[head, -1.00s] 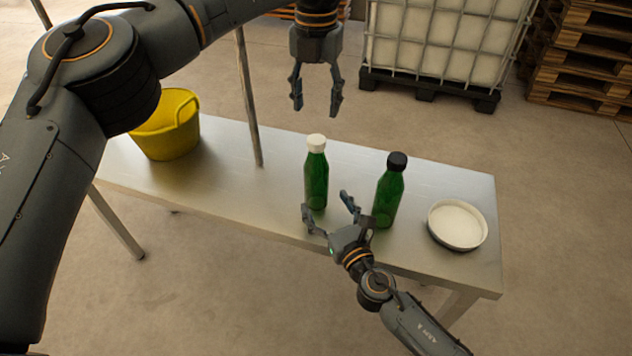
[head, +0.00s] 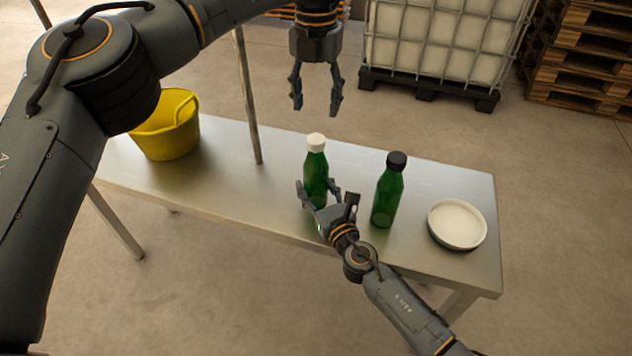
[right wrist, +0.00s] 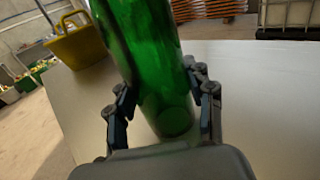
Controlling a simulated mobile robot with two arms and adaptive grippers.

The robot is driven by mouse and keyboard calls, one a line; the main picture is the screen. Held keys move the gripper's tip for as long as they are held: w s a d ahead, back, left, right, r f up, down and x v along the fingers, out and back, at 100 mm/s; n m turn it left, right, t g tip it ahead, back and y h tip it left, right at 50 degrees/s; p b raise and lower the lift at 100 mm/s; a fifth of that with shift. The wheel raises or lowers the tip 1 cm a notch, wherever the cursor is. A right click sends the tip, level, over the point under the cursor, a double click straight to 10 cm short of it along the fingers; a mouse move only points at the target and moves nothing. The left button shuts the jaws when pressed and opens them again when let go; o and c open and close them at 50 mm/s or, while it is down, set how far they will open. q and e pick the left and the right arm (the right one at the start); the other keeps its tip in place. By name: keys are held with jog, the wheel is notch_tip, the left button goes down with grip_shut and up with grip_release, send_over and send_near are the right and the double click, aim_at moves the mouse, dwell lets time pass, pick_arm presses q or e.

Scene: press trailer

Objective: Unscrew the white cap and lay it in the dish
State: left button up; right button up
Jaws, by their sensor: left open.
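A green bottle with a white cap (head: 316,142) stands upright near the middle of the table. My right gripper (head: 319,193) is at the lower part of this bottle, with a finger on either side. My left gripper (head: 316,105) hangs above and beyond the white cap in the head view, fingers pointing down, open and empty. The round white dish (head: 457,225) lies at the right end of the table, empty.
A second green bottle with a black cap (head: 389,190) stands between the white-capped bottle and the dish. A yellow bucket (head: 168,130) is at the left of the metal table (head: 245,205).

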aim_at(316, 138)
grip_shut()
pick_arm(q)
jog(key=m, duration=0.7)
jog(key=shift+m, duration=0.4)
jog(key=m, duration=0.5)
jog(key=shift+m, duration=0.3)
jog(key=m, duration=0.3)
jog(key=shift+m, duration=0.3)
jog(key=m, duration=0.3)
jog(key=shift+m, duration=0.4)
jog(key=m, duration=1)
jog(key=shift+m, duration=0.4)
jog(key=m, duration=0.4)
jog(key=shift+f, duration=4)
